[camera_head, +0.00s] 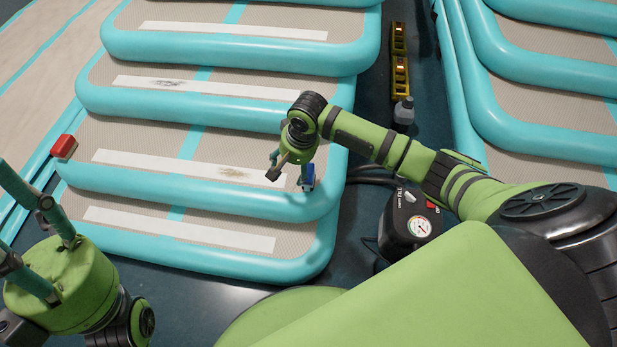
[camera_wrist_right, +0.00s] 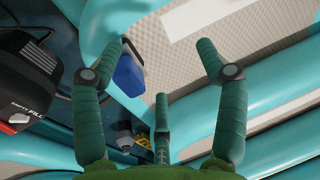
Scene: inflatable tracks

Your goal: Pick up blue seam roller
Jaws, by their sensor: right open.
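The blue seam roller (camera_head: 308,178) shows as a small blue piece on the right end of a beige and teal inflatable step, beside my right gripper's fingers. In the right wrist view the roller (camera_wrist_right: 130,74) is a blue block at the left finger's tip, partly covered by that finger. My right gripper (camera_head: 289,181) is open and points down over the step. Its three spread fingers also show in the right wrist view (camera_wrist_right: 163,60), with nothing held between them. My left gripper (camera_head: 22,225) is at the lower left, its fingers apart and empty, away from the roller.
A red block (camera_head: 64,146) sits at the step's left edge. A black pump with a gauge (camera_head: 408,222) stands on the floor at right. A grey bottle (camera_head: 404,112) and a yellow level (camera_head: 399,70) lie in the gap between the tracks.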

